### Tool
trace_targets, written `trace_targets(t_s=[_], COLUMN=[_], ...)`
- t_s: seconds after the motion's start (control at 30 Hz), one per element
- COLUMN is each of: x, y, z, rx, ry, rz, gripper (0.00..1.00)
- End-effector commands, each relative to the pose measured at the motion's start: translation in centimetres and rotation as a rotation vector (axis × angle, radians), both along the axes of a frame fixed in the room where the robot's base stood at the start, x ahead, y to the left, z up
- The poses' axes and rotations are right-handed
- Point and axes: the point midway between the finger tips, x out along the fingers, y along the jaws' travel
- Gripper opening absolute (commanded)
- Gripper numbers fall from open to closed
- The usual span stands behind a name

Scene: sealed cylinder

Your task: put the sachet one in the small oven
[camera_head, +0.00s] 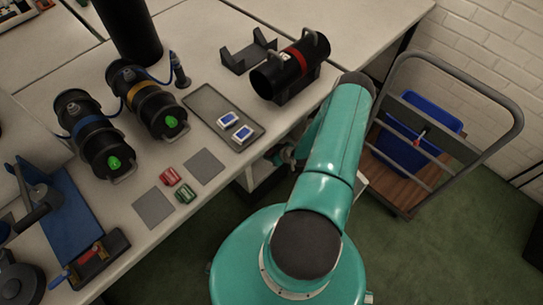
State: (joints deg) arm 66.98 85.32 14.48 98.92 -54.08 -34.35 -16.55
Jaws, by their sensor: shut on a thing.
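Two small white-and-blue packets, which look like sachets, lie on the grey tray (206,97): one (227,120) and, just right of and below it, another (242,134). I cannot tell which is sachet one. My gripper (281,156) is small and partly hidden by my teal arm, low beside the table's front edge. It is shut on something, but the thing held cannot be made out. An open-fronted compartment (265,180) shows under the table edge by my gripper, mostly hidden by my arm. I cannot tell whether it is the small oven.
Dark cylinders with blue (93,130), yellow (148,98) and red (292,66) bands lie on the white table. A red block (170,177) and a green block (185,194) lie between grey squares. A trolley (405,165) with a blue bin (410,130) stands right of my arm.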

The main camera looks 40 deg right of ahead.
Motion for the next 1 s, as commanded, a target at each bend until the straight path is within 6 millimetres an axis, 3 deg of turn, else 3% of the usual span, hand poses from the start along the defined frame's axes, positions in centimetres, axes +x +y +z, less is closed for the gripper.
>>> trace_targets(t_s=[0.2, 0.4, 0.77, 0.8, 0.9, 1.0], x=[1.2, 1.2, 1.2, 1.2, 1.2, 1.2], y=[-0.3, -0.3, -0.3, -0.4, -0.4, -0.4], z=[-1.8, -4.2, -4.6, -4.6, -4.6, -4.6], rx=[0.002, 0.002, 0.000, 0.000, 0.000, 0.000], ry=[0.001, 0.001, 0.001, 0.001, 0.001, 0.001], rz=[-0.002, -0.001, 0.000, 0.000, 0.000, 0.000], gripper=[0.30, 0.30, 0.30, 0.54, 0.73, 0.73])
